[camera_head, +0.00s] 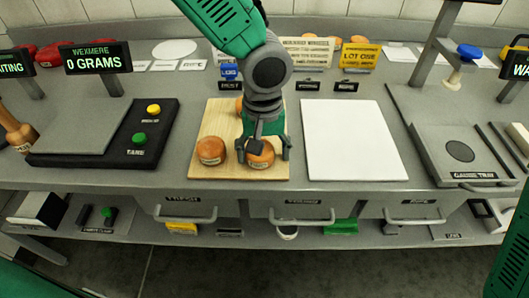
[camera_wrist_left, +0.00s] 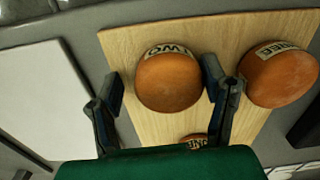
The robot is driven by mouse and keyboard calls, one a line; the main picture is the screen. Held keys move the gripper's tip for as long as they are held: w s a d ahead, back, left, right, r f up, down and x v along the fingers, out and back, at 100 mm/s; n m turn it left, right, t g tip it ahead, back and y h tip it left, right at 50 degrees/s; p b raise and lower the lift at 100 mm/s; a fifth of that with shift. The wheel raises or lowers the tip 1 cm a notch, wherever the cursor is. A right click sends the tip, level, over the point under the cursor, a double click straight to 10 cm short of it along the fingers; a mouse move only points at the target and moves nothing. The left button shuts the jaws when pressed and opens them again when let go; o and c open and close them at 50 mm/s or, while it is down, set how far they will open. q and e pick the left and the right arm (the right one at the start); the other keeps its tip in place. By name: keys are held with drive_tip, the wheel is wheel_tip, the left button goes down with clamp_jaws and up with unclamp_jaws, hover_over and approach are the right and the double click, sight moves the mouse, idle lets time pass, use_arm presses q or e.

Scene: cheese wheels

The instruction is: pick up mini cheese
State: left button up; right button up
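Three round orange mini cheeses sit on a wooden board (camera_head: 203,125). One labelled TWO (camera_wrist_left: 168,82) lies between the fingers of my left gripper (camera_head: 266,150); it also shows in the head view (camera_head: 261,157). The fingers are open to either side of it, with a small gap on the left side in the wrist view. A cheese labelled THREE (camera_wrist_left: 280,76) sits just outside one finger; it is at the front left of the board in the head view (camera_head: 211,150). The third cheese (camera_wrist_left: 196,139) is mostly hidden behind my gripper. My right gripper is out of view.
A white board (camera_head: 355,140) lies right of the wooden board. A scale (camera_head: 75,135) with yellow and green buttons and a 0 GRAMS display (camera_head: 97,57) stands left. A grey tray (camera_head: 465,150) is at right. Drawers line the counter front.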

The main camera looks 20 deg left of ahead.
use_arm(q)
drive_tip(key=shift+a, duration=0.3)
drive_tip(key=c, duration=0.7)
drive_tip(key=shift+a+f, duration=0.1)
drive_tip(key=shift+a, duration=0.3)
drive_tip(key=shift+c, duration=0.6)
drive_tip(key=shift+d+r, duration=0.15)
drive_tip(key=shift+r, duration=0.25)
drive_tip(key=r, duration=0.5)
drive_tip(key=r+p, duration=0.1)
drive_tip(key=r, duration=0.1)
drive_tip(key=shift+d+r, duration=0.25)
drive_tip(key=shift+r, duration=0.15)
drive_tip(key=shift+a+r, duration=0.1)
drive_tip(key=shift+r, duration=0.05)
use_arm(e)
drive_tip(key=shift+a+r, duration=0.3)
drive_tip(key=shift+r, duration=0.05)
use_arm(q)
drive_tip(key=shift+a+f+b, duration=0.1)
drive_tip(key=shift+f+b, duration=0.3)
drive_tip(key=shift+b, duration=0.55)
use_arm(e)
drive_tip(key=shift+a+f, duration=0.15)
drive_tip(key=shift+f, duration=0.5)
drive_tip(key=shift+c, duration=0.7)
use_arm(q)
drive_tip(key=shift+r, duration=0.1)
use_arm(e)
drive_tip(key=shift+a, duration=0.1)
